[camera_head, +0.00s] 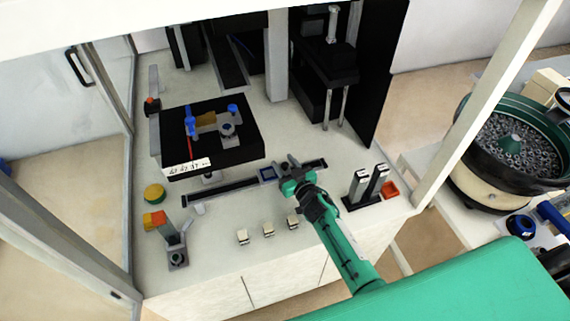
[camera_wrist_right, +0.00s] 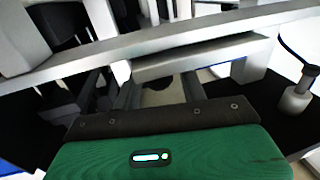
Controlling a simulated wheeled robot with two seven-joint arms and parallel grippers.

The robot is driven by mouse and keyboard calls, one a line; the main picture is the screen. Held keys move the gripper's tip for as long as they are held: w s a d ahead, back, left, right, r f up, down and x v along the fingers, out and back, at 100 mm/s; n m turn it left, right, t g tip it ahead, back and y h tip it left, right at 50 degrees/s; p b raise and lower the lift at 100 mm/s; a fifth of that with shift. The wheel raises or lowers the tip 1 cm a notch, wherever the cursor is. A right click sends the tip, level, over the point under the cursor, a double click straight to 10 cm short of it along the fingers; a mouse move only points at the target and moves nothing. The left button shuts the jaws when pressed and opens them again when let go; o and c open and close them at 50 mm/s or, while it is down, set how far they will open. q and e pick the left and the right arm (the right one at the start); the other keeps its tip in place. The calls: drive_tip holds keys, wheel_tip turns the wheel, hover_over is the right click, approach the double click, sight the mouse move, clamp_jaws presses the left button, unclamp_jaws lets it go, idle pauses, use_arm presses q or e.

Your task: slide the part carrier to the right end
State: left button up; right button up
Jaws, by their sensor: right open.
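The part carrier, a small dark block with a blue top (camera_head: 267,174), sits on the black rail (camera_head: 225,189) a little right of its middle. My right gripper (camera_head: 287,162) is just right of the carrier, above the rail, with its arm reaching in from the lower right. In the right wrist view the two fingers of my gripper (camera_wrist_right: 160,88) are apart, with a grey metal bar (camera_wrist_right: 200,57) in front of them. Whether the fingers touch the carrier is unclear. The rail's right end (camera_head: 320,163) is visible beyond the gripper. My left gripper is not in view.
A black fixture block (camera_head: 240,150) stands behind the rail. Several small pale switches (camera_head: 268,230) line the front. A bowl feeder (camera_head: 510,145) is at the far right.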

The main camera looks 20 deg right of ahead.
clamp_jaws()
drive_tip(key=d+p, duration=0.1)
drive_tip(key=d, duration=0.8)
drive_tip(key=shift+w+d, duration=0.1)
drive_tip(key=shift+w, duration=0.05)
unclamp_jaws()
drive_tip(key=shift+d, duration=0.2)
drive_tip(key=shift+a+r, duration=0.1)
drive_tip(key=shift+r, duration=0.45)
wheel_tip(320, 180, up, 19)
drive_tip(key=shift+f, duration=0.1)
